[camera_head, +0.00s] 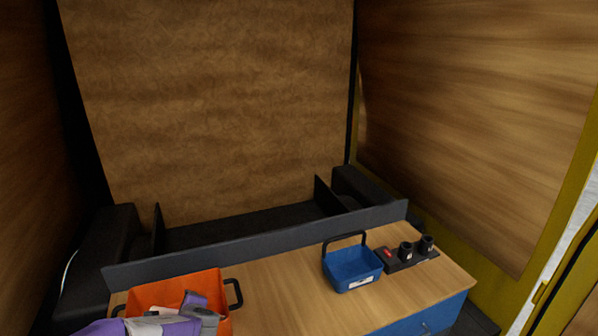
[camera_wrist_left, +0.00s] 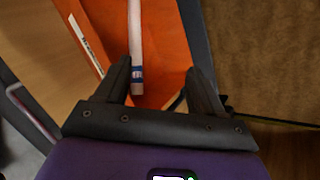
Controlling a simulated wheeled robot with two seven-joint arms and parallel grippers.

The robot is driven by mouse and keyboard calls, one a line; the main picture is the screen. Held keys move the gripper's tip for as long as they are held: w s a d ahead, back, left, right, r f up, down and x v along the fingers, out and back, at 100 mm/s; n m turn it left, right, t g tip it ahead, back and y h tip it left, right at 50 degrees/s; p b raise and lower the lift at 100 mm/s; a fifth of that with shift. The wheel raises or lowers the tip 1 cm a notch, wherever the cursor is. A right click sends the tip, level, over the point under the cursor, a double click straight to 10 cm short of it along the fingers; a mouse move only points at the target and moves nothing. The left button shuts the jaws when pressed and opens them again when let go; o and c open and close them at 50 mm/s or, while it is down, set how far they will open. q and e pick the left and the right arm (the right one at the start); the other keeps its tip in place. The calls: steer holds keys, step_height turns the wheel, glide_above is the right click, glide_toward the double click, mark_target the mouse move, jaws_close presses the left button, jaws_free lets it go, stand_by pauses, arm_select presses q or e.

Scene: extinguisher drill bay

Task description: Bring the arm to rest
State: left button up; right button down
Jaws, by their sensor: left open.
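My left gripper (camera_head: 207,315) comes in low at the left of the head view, over an orange bin (camera_head: 206,283) with black handles. In the left wrist view the gripper (camera_wrist_left: 158,68) is open, its two dark fingers apart. A white tube with a blue band (camera_wrist_left: 135,40) shows between the fingers, nearer the left one, against the orange bin (camera_wrist_left: 170,60). I cannot tell whether a finger touches the tube. The arm hides part of the bin in the head view. My right gripper is not in view.
A blue bin (camera_head: 352,268) with a raised dark handle stands on the wooden worktop (camera_head: 282,299). Beside it is a black holder (camera_head: 397,264) with two dark cups. A low dark panel (camera_head: 270,243) runs along the back edge. The worktop between the bins is clear.

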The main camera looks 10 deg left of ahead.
arm_select(q)
steer(key=s+d+f+n+g+h, duration=0.5)
steer(key=s+d+f+n, duration=0.4)
steer(key=d+f, duration=0.5)
steer(key=s+d+f+n+g+h, duration=0.3)
steer(key=s+d+f+n+h, duration=0.45)
steer(key=s+d+f, duration=0.55)
step_height(320, 180, down, 13)
steer(key=n+b, duration=0.3)
steer(key=b, duration=0.7)
steer(key=shift+s+a+f+t+y, duration=0.15)
steer(key=shift+a+t+y, duration=0.05)
steer(key=shift+t+y, duration=0.15)
